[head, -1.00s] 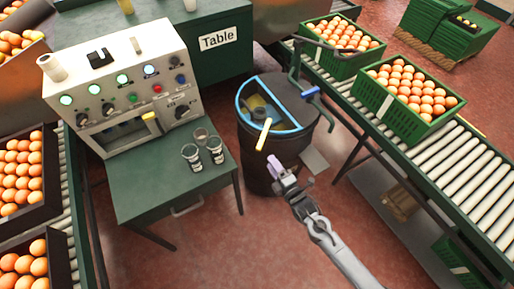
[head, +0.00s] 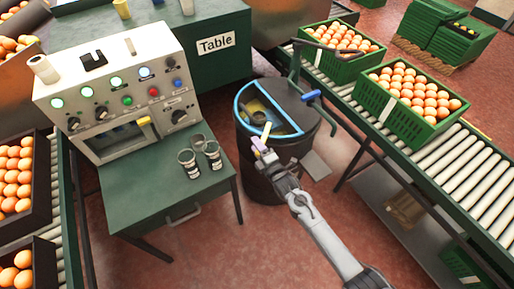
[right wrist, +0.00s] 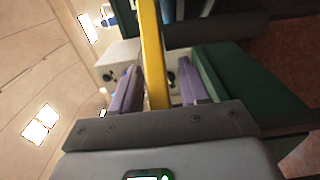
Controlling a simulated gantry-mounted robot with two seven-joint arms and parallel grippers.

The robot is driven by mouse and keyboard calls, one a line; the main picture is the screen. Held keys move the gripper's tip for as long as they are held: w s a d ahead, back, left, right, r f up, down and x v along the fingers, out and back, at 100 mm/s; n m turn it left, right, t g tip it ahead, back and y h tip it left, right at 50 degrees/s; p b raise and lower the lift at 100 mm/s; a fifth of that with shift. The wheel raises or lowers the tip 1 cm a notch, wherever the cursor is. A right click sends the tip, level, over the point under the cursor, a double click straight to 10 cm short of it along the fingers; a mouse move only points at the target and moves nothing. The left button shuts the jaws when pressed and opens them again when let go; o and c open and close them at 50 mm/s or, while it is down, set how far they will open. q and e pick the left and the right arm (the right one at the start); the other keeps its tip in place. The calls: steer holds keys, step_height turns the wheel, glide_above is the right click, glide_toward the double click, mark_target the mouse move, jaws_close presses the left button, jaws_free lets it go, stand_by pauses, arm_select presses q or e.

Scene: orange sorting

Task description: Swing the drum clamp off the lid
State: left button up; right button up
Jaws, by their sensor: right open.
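The dark drum (head: 262,182) stands on the floor. Its lid (head: 284,93) has a blue-edged half opening at the left. A yellow clamp handle (head: 267,130) sticks up at the drum's near rim; its lower end is hidden by my gripper. My right gripper (head: 260,145) is at this handle, in front of the drum. In the right wrist view the yellow handle (right wrist: 152,50) runs between the two purple fingers (right wrist: 158,85), which are open with gaps beside it. My left gripper is not in view.
A green table (head: 165,185) with several small cups (head: 198,158) and a control panel (head: 125,92) stands left of the drum. A roller conveyor (head: 460,150) with orange crates (head: 408,112) runs along the right. A blue-handled lever (head: 311,96) rises beside the lid.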

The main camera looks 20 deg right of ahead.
steer(key=shift+w, duration=0.15)
steer(key=shift+c, duration=0.3)
jaws_close()
